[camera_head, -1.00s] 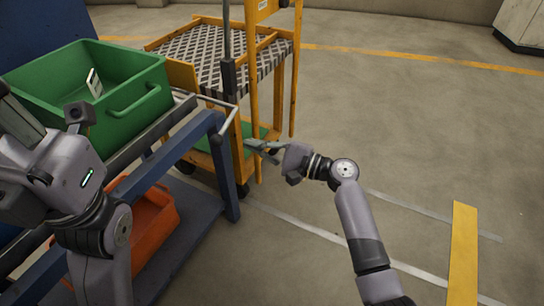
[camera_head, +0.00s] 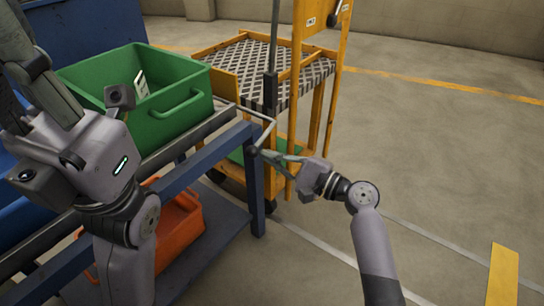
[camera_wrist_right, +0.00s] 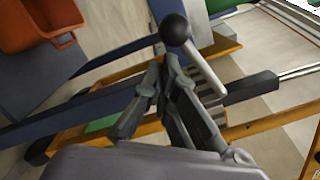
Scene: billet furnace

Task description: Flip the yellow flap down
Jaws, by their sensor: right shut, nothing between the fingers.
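A yellow panel (camera_head: 224,82), which looks like the flap, stands upright at the near left side of the yellow cart, beside the green bin. A bent metal lever (camera_head: 262,117) ends in a black ball knob (camera_head: 254,150) near the corner of the blue rack. My right gripper (camera_head: 268,156) is shut and empty, close to the knob. In the right wrist view the knob (camera_wrist_right: 175,29) lies just beyond the fingertips (camera_wrist_right: 162,66); I cannot tell whether they touch. My left gripper (camera_head: 38,65) is raised at the left, its finger opening unclear.
The green bin (camera_head: 180,125) sits on the blue rack (camera_head: 258,190), with an orange bin (camera_head: 175,240) on the shelf below. The yellow cart (camera_head: 325,95) with its mesh top stands behind my right gripper. Open floor lies to the right.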

